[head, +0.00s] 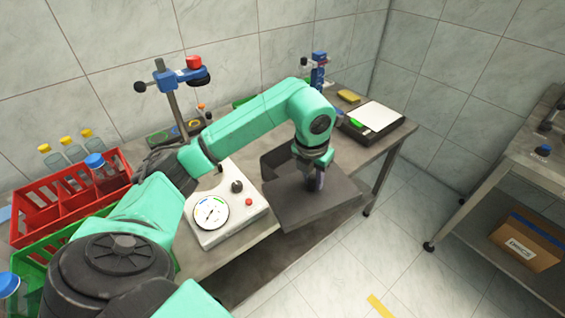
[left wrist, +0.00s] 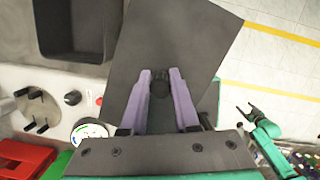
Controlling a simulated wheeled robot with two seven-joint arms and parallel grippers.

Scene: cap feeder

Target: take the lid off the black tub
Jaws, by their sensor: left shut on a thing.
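The black tub (head: 271,163) stands on the metal bench with its top open. Its empty-looking dark inside (left wrist: 78,28) shows at the upper left of the left wrist view. The flat dark lid (head: 322,207) is off the tub and held out to its front right, slightly turned and apart from it in the left wrist view. My left gripper (head: 314,187) is shut on the lid's round black knob (left wrist: 158,88). My right gripper (left wrist: 247,111) shows small at the right of the left wrist view, fingers apart and empty.
A white machine with a dial (head: 229,208) stands left of the lid. A red crate (head: 72,207) with capped bottles is further left. A scale (head: 373,125) stands at the bench's right end. Tiled floor (head: 375,235) lies open beyond the bench edge.

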